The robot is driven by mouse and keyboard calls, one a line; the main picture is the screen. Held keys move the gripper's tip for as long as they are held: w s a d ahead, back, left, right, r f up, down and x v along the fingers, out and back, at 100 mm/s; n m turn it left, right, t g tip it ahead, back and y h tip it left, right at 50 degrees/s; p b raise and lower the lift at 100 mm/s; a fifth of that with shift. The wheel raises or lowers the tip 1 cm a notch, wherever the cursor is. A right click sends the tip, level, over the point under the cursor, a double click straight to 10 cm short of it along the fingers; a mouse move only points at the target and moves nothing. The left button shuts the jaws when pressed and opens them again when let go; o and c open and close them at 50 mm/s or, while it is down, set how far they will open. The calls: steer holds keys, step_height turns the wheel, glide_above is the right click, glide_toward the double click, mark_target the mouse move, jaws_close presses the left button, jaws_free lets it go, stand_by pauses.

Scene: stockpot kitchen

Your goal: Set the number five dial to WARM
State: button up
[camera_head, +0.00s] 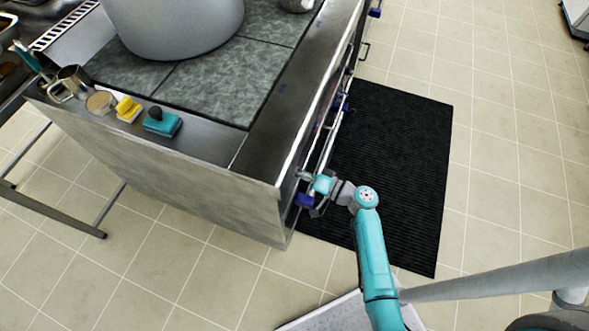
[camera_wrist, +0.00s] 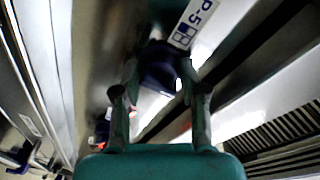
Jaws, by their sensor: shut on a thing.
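The number five dial is a dark blue knob (camera_wrist: 160,66) on the stove's front panel, beside a white label reading P-5 (camera_wrist: 195,20) in the wrist view. My gripper (camera_wrist: 158,85) has one finger on each side of this knob and is shut on it. In the head view my gripper (camera_head: 314,204) is at the near front corner of the stove, with the blue knob (camera_head: 304,199) beside it. The WARM mark and the dial's pointer cannot be made out.
The stove (camera_head: 165,175) carries a large pot (camera_head: 175,25). A yellow sponge (camera_head: 128,108) and a teal scrubber (camera_head: 163,122) lie on its near ledge. A rail (camera_head: 325,140) runs along the front. A black mat (camera_head: 395,170) covers the floor there; tiles beyond are clear.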

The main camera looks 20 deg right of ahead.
steer(key=m, duration=0.5)
steer(key=shift+r+g, duration=0.15)
steer(key=shift+g, duration=0.15)
steer(key=shift+r+m+g, duration=0.1)
steer(key=shift+m+g, duration=0.3)
steer(key=shift+m, duration=1.6)
steer(key=shift+w, duration=0.1)
steer(key=o, duration=1.1)
steer(key=shift+o, duration=0.2)
steer(key=shift+d, duration=0.1)
steer(key=v, duration=1.2)
